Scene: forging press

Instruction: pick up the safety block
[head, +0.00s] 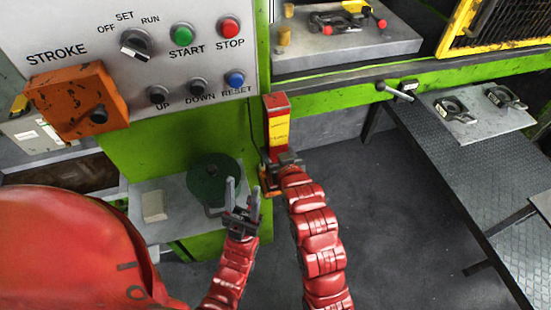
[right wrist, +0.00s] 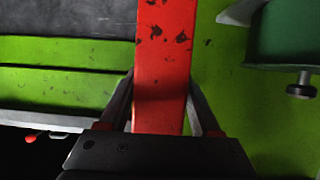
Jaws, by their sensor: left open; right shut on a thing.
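The safety block (head: 278,128) is a red upright bar with a yellow label, in front of the green press frame. In the right wrist view the red, chipped bar (right wrist: 163,50) runs between the two fingers. My right gripper (head: 279,162) is shut on its lower part; the fingers (right wrist: 162,105) lie along both its sides. Its lower end is hidden by the gripper, and I cannot tell whether it still rests on a support. My left gripper (head: 243,192) is open and empty, left of and below the block, in front of the green disc.
A control panel (head: 70,20) with buttons and an orange box (head: 75,98) is at upper left. A green disc (head: 213,175) and a pale block (head: 154,206) are on a small shelf. A metal bed (head: 345,52) is above right; a dark platform (head: 440,165) is at right. Grey floor is clear between.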

